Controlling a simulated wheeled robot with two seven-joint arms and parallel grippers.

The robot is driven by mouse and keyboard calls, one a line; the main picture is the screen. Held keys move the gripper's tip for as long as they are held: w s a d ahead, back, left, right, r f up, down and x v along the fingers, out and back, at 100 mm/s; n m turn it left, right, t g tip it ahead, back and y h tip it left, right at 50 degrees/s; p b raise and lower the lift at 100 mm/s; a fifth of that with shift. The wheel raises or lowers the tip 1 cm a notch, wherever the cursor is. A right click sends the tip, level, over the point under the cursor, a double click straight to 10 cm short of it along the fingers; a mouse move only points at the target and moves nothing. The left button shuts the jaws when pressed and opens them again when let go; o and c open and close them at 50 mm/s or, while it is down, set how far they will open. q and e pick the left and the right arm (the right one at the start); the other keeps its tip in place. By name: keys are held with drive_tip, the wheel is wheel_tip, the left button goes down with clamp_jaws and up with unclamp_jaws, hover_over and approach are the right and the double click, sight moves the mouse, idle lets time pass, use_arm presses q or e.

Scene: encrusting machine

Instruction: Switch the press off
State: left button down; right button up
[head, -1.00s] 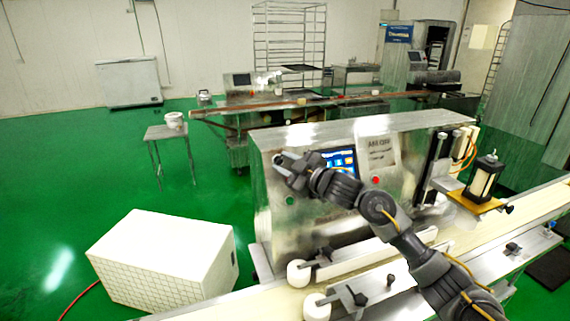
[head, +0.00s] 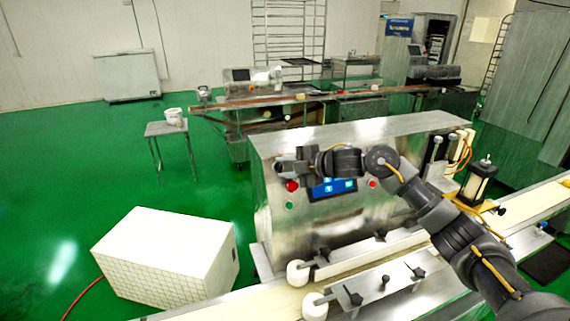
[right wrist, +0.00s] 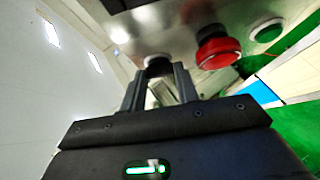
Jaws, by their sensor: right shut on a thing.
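The press (head: 330,225) is a steel cabinet with controls on its front. My right gripper (head: 279,166) is at the upper left of that front, left of the blue screen (head: 325,190). In the head view the gripper hides this knob. A red mushroom button (head: 292,186) is just below the gripper, and it also shows in the right wrist view (right wrist: 218,50). A green button (head: 289,206) is lower. My left gripper is not in view.
A small red light (head: 372,184) is right of the screen, near my right forearm. A conveyor (head: 285,300) with guide rails runs along the press front. A white box (head: 165,258) stands on the floor at the left.

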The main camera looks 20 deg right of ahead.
drive_tip(key=n+g+h+p, duration=0.1)
drive_tip(key=n, duration=0.1)
drive_tip(key=n+g+p, duration=0.1)
drive_tip(key=n, duration=0.1)
drive_tip(key=shift+w+r+n+g+h, duration=0.15)
drive_tip(key=shift+r+n+g+h, duration=0.15)
drive_tip(key=shift+r+n+h, duration=0.1)
drive_tip(key=shift+a+n+g+h+p, duration=0.2)
drive_tip(key=shift+n+g+h+p, duration=0.4)
drive_tip(key=shift+n+h, duration=0.6)
drive_tip(key=shift+n, duration=0.3)
drive_tip(key=o, duration=1)
drive_tip(key=shift+r, duration=0.1)
